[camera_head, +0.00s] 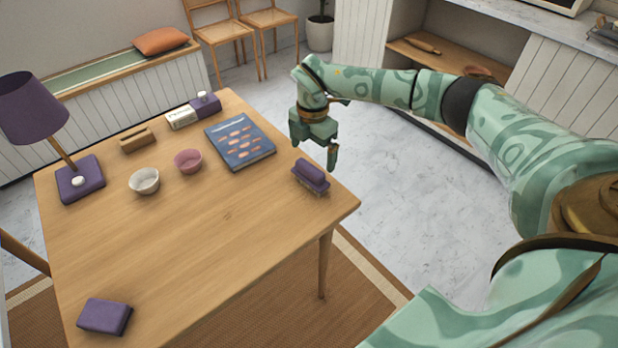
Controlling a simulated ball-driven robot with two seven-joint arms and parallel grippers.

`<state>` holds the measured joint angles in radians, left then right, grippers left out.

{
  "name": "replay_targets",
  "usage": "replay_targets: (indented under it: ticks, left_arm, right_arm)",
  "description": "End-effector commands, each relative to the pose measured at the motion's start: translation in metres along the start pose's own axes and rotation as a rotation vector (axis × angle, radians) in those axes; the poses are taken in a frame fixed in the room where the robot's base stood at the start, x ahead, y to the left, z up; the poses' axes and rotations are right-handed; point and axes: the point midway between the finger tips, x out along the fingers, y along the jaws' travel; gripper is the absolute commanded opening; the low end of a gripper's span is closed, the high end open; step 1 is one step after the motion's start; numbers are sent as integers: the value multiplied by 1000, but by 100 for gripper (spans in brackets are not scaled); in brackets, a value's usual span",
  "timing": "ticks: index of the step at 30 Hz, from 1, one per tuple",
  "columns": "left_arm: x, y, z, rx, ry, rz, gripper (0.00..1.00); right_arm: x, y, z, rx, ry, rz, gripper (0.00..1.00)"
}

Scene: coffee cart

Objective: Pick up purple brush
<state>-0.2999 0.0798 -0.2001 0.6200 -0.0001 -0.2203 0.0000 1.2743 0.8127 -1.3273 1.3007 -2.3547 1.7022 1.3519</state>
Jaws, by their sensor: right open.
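The purple brush (311,176) lies on the wooden table near its right corner, with its bristles facing down. My right gripper (315,158) is above and slightly beyond the brush, pointing down. Its fingers are apart and empty, and I see no contact with the brush. My left gripper is not in view.
A blue book (240,141) lies left of the brush. A pink bowl (188,161), a white bowl (144,181), a purple lamp (80,178) and a purple block (105,316) stand farther left on the table (220,235). The table's front middle is clear.

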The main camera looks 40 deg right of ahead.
Motion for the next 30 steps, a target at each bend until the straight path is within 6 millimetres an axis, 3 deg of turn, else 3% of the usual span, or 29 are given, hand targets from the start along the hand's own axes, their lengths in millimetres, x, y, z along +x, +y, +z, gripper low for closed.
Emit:
replay_targets:
  ticks: [11,18,23,30]
  left_arm:
    - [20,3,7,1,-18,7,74]
    - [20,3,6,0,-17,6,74]
    - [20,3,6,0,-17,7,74]
    - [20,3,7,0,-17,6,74]
  right_arm:
    - [51,-4,-11,-2,2,-3,100]
    - [52,-4,-11,-2,1,0,100]
    - [52,-4,-11,-2,1,0,60]
    - [51,-4,-11,-2,1,1,60]
